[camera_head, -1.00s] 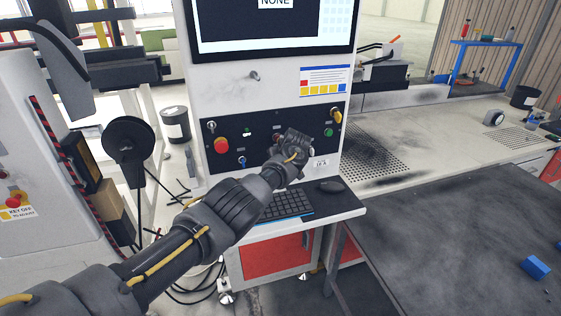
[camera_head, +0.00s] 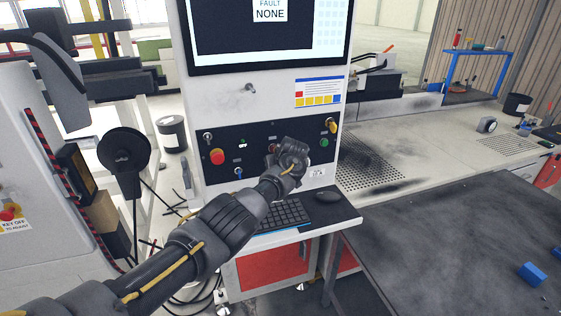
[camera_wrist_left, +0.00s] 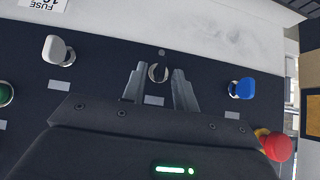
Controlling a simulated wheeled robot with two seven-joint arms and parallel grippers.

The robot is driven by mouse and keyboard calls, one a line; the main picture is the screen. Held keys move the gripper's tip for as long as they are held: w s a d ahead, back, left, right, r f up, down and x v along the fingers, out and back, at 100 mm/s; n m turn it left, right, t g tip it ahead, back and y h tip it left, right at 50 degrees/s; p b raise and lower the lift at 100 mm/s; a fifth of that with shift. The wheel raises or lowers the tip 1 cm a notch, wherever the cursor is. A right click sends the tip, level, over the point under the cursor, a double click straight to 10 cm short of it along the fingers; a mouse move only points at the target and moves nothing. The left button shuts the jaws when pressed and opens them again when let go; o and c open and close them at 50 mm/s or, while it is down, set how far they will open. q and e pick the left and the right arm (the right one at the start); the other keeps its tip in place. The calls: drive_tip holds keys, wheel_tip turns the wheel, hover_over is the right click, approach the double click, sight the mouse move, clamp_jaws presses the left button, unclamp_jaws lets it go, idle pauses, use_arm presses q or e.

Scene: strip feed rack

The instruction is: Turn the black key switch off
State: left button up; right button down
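The black key switch (camera_wrist_left: 158,73) shows in the left wrist view as a round metal collar with a dark key, between the fingers of my left gripper (camera_wrist_left: 158,80). The two fingers stand apart on either side of it, with a visible gap at least on the left. Whether the right finger touches the key I cannot tell. In the head view my left gripper (camera_head: 291,155) is at the dark control panel (camera_head: 258,139) and hides the black key. The key's exact angle is hard to read. My right gripper is not in view.
Nearby on the panel are a blue key (camera_wrist_left: 242,89), a pale key (camera_wrist_left: 56,50), a red stop button (camera_wrist_left: 275,146) and a green button (camera_wrist_left: 4,93). Below the panel, a shelf holds a keyboard (camera_head: 283,215) and a mouse (camera_head: 327,197). A screen (camera_head: 268,30) is above.

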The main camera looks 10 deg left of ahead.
use_arm(q)
drive_tip(key=v, duration=0.9)
drive_tip(key=shift+a+r, duration=0.15)
drive_tip(key=shift+r, duration=0.05)
drive_tip(key=shift+s, duration=0.1)
